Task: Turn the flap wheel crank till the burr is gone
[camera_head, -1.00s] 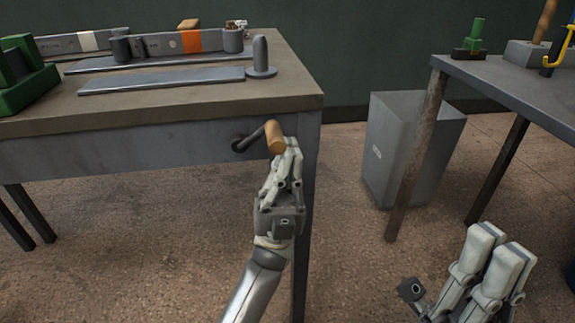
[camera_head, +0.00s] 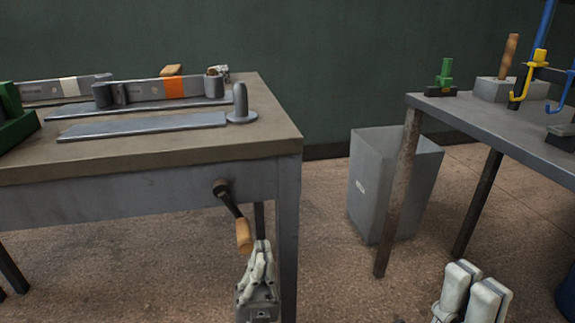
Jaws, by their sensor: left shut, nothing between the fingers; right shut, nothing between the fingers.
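The crank (camera_head: 229,200) is a dark arm with a wooden handle (camera_head: 244,236), mounted on the front apron of the left workbench. The crank arm points down and slightly right, with the handle at its lower end. My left gripper (camera_head: 262,250) is shut and empty, its fingertips right beside and just below the handle; whether they touch it I cannot tell. My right gripper (camera_head: 474,284) is shut and empty at the bottom right, over the floor. The flap wheel may be among the parts on the bench; I cannot tell which it is. No burr can be made out.
The left workbench (camera_head: 200,150) carries flat steel bars (camera_head: 140,127), a grey post on a round base (camera_head: 240,106) and a leaf with an orange band (camera_head: 174,88). A grey bin (camera_head: 365,185) stands between it and the right table (camera_head: 470,118).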

